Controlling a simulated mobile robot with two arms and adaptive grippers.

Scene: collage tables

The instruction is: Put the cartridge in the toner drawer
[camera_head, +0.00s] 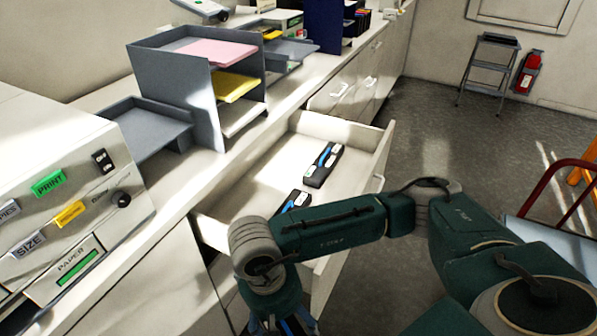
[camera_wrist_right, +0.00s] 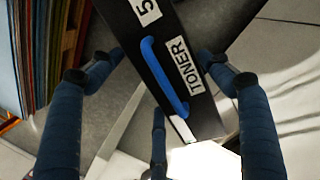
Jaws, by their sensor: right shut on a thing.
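The cartridge (camera_wrist_right: 163,65) is black with a blue handle and a white TONER label. In the right wrist view it lies between the dark blue fingers of my right gripper (camera_wrist_right: 155,75), which is shut on it. In the head view my right gripper (camera_head: 278,326) is at the bottom edge, mostly hidden under my arm, outside and below the open drawer (camera_head: 350,130). The white drawer holds a black cartridge with a blue handle (camera_head: 323,165) and a second one (camera_head: 292,203), partly hidden by my arm. My left gripper is not in view.
A grey paper tray rack (camera_head: 185,85) and a grey tray (camera_head: 150,125) stand on the counter beside the drawer. A copier panel (camera_head: 70,200) is at the left. Coloured upright sheets (camera_wrist_right: 45,40) show in the wrist view. The drawer has bare floor around its cartridges.

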